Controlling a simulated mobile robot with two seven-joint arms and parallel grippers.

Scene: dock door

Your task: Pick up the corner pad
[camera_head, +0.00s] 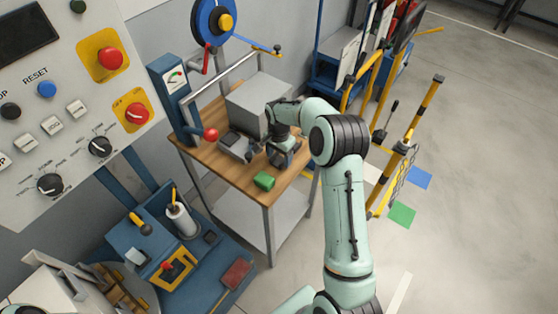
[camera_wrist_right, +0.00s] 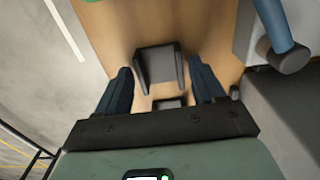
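The corner pad (camera_wrist_right: 158,68) appears as a dark grey, angled piece on the wooden tabletop (camera_wrist_right: 205,30) in the right wrist view. My right gripper (camera_wrist_right: 162,88) is open, its two dark fingers spread wide on either side of the pad's near part, with clear wood between. I cannot tell how high the fingertips are above the table. In the head view my right gripper (camera_head: 283,153) is low over the table's right part and mostly hides the pad. My left gripper is not in view.
A grey box (camera_head: 260,103) and a grey device (camera_head: 235,145) stand beside the gripper. A red-knobbed lever (camera_head: 210,134) is at the table's left. Yellow rails (camera_head: 405,150) stand to the right.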

